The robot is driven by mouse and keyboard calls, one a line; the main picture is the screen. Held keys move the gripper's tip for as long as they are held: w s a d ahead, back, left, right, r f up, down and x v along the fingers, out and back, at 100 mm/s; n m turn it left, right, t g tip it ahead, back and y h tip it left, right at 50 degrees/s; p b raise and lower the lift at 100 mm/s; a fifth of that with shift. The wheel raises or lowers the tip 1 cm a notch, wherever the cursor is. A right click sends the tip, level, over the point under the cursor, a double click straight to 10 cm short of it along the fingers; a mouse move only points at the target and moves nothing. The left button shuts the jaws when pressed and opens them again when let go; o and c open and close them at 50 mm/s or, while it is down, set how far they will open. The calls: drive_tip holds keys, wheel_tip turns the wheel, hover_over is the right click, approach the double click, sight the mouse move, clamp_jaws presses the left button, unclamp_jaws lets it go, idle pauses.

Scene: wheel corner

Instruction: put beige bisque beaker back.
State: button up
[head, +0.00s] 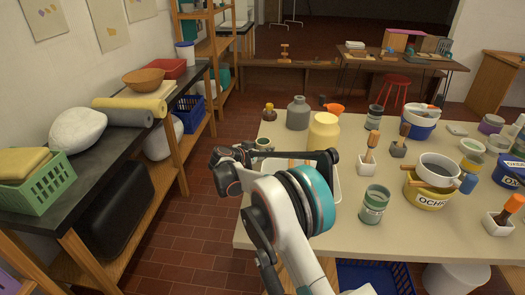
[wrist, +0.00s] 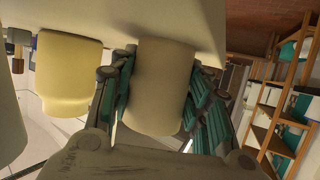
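A plain grey-beige cylinder, which I take as the beige bisque beaker (wrist: 165,85), is between the green finger pads of my gripper (wrist: 163,95) in the wrist view. The pads press against both its sides. In the head view my gripper (head: 285,158) is over the near left part of the worktable (head: 290,250), and my arm hides the beaker. The wrist view is turned over, with the pale tabletop along its top. The beaker's end is close to that surface; I cannot tell if it touches.
A yellow jar (head: 323,132) stands just behind my gripper, beside the beaker in the wrist view (wrist: 70,72). A grey bottle (head: 298,113) stands behind it. A white tray (head: 335,188) is partly hidden under my arm. Jars and the ochre bucket (head: 428,198) crowd the right.

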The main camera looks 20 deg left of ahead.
drive_tip(key=shift+o, duration=0.8)
drive_tip(key=shift+r, duration=0.15)
drive_tip(key=shift+s+a+r, duration=0.1)
drive_tip(key=shift+s+r, duration=0.05)
drive_tip(key=shift+s, duration=0.1)
drive_tip(key=p+v, duration=0.3)
drive_tip(key=v, duration=0.8)
drive_tip(key=shift+s+p, duration=0.15)
drive_tip(key=shift+p, duration=0.25)
